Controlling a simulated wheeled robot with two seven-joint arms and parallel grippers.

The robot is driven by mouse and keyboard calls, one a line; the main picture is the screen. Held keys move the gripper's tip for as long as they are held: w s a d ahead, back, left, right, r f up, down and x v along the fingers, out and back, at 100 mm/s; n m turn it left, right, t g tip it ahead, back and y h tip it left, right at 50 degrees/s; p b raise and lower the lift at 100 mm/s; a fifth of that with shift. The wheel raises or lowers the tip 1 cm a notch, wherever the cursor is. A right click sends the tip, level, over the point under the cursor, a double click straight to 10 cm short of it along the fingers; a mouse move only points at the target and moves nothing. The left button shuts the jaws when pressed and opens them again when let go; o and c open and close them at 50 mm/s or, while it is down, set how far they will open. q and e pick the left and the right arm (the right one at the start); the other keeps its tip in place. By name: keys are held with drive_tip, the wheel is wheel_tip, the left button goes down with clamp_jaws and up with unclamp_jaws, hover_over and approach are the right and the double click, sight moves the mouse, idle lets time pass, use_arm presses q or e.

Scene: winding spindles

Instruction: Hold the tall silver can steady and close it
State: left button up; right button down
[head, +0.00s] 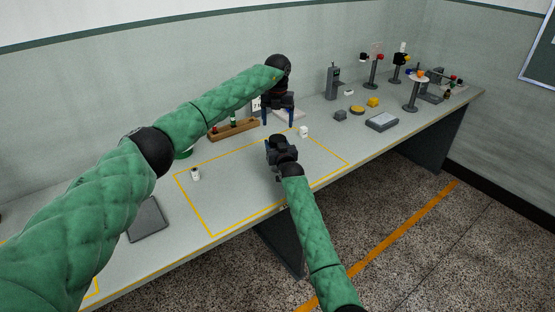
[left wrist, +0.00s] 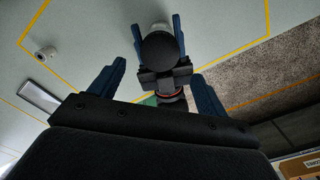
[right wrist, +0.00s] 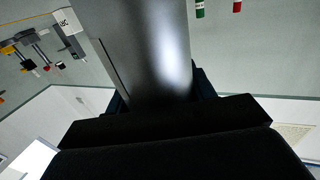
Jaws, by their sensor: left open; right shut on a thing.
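The tall silver can (right wrist: 150,45) fills the middle of the right wrist view as a smooth grey cylinder. My right gripper (head: 272,143) is shut on it. In the left wrist view a round dark top (left wrist: 158,48) shows between the right gripper's fingers; I cannot tell whether it is a lid or an open mouth. The can is mostly hidden in the head view. My left gripper (head: 278,121) points down, open and empty, beyond and above the right gripper. I cannot make out a separate lid for certain.
A small white item (head: 304,131) stands right of the grippers; a white jar with a dark spot (head: 195,174) stands left. A wooden rack (head: 235,131) lies behind. A grey tray (head: 147,220) is at left. Spindle stands (head: 411,95) fill the far right. The yellow-outlined area is largely clear.

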sight(278, 138)
use_arm(q)
wheel_tip(278, 138, down, 8)
drive_tip(key=shift+r, duration=0.25)
drive_tip(key=c, duration=1)
drive_tip(key=shift+m, duration=0.8)
drive_tip(key=o, duration=1.2)
drive_tip(key=shift+c, duration=0.2)
drive_tip(key=shift+r, duration=0.15)
